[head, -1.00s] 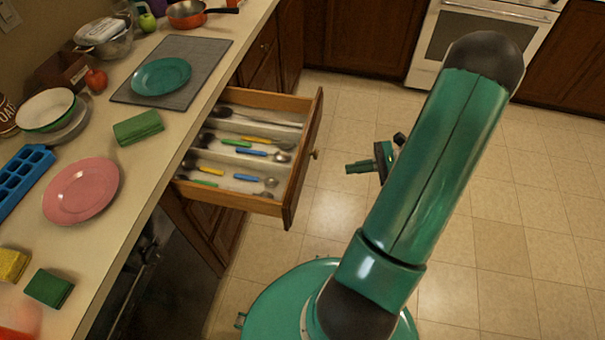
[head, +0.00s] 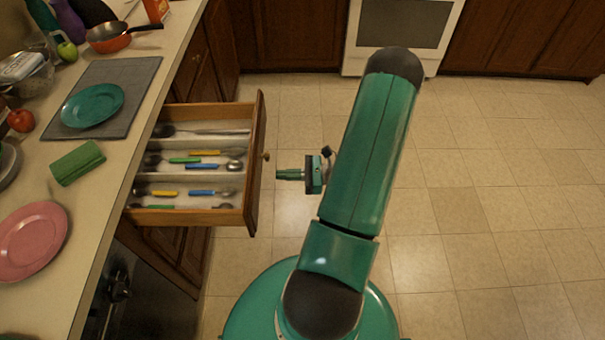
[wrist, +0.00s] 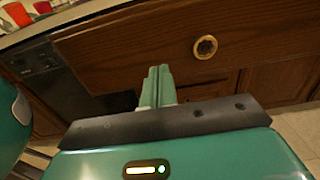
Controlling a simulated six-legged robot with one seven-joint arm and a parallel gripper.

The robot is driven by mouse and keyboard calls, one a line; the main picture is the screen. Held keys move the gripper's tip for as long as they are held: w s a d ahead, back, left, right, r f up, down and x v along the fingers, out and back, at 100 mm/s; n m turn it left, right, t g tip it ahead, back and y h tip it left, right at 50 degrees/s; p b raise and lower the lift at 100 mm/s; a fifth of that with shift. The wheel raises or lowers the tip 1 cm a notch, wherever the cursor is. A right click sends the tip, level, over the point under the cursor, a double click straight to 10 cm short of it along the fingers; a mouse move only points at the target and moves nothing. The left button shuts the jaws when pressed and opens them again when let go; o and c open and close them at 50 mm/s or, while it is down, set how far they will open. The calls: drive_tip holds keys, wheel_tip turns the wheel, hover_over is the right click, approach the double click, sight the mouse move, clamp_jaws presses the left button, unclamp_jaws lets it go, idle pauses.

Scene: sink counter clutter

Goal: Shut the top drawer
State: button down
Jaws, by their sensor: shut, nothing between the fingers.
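The top drawer (head: 256,165) is pulled out from the counter, with cutlery in white compartments inside. Its wooden front and round knob (wrist: 205,47) fill the upper part of the wrist view. My gripper (head: 279,174) is shut and empty. It is just right of the drawer front in the head view, a little below the knob's level in the picture, with a small gap between. In the wrist view the shut fingers (wrist: 158,80) point toward the drawer front, left of and below the knob. Whether they touch it cannot be told there.
The counter (head: 108,165) on the left holds a pink plate (head: 32,240), a teal plate (head: 92,105) on a grey mat, a green folded cloth (head: 77,162) and an orange pan (head: 108,37). An oven (head: 402,30) stands at the back. The tiled floor on the right is clear.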

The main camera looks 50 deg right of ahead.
sight(259, 175)
drive_tip(key=x, duration=0.4)
drive_tip(key=shift+w+a, duration=0.2)
drive_tip(key=shift+a, duration=0.05)
drive_tip(key=shift+w, duration=0.1)
